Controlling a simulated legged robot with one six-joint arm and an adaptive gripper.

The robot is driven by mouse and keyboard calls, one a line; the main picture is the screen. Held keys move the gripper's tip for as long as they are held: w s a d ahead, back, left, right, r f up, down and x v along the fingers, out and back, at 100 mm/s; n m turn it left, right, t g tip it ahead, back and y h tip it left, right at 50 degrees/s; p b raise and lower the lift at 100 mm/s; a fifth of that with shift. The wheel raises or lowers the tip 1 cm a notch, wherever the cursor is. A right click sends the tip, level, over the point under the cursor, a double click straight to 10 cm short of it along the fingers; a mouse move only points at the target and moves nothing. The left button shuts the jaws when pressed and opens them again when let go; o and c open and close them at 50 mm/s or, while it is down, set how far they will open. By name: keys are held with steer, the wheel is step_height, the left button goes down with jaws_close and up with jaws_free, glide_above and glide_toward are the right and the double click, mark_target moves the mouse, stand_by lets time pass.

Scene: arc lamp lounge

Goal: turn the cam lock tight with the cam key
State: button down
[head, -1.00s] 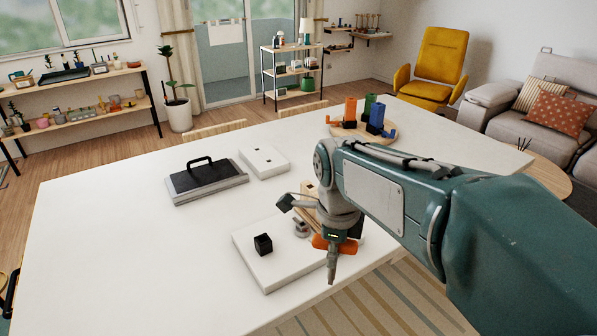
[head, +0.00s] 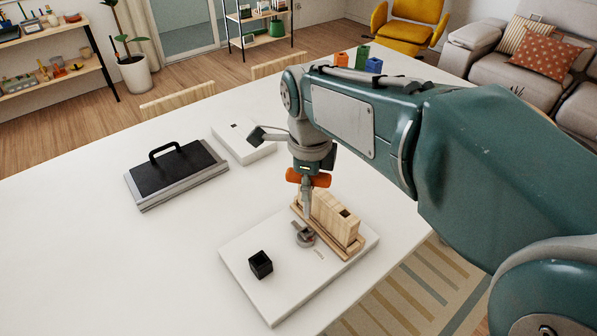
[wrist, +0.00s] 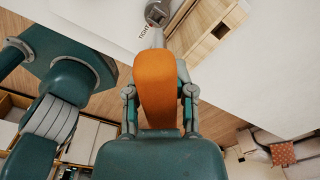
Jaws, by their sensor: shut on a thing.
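My gripper (head: 308,178) is shut on the orange handle of the cam key (head: 320,180), which points down. The handle (wrist: 155,85) fills the middle of the wrist view, between my fingers (wrist: 158,95). The key's grey shaft reaches the cam lock (head: 304,237), a round grey metal piece on a white board (head: 290,295).
A pale wooden block (head: 335,217) on a wooden base stands close behind the lock. A small black open box (head: 260,264) sits on the board's left part. A black-topped grey case (head: 178,175) and a white box (head: 243,145) lie farther back. The table's left side is clear.

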mark_target(306, 212)
steer(key=shift+s+d, duration=0.1)
steer(key=shift+d, duration=0.2)
steer(key=shift+a+n, duration=0.4)
steer(key=shift+n, duration=0.1)
steer(key=shift+a+n, duration=0.25)
steer(key=shift+n, duration=0.75)
steer(key=n, duration=0.4)
steer(key=shift+d, duration=0.4)
steer(key=n, duration=0.6)
steer(key=shift+a+n, duration=0.25)
steer(key=shift+n, duration=0.05)
steer(key=n, duration=0.3)
steer(key=shift+d, duration=0.1)
steer(key=n, duration=0.4)
steer(key=shift+n, duration=0.3)
steer(key=n, duration=0.6)
steer(key=shift+f+n, duration=0.2)
steer(key=shift+n, duration=0.3)
steer(key=shift+f, duration=1.75)
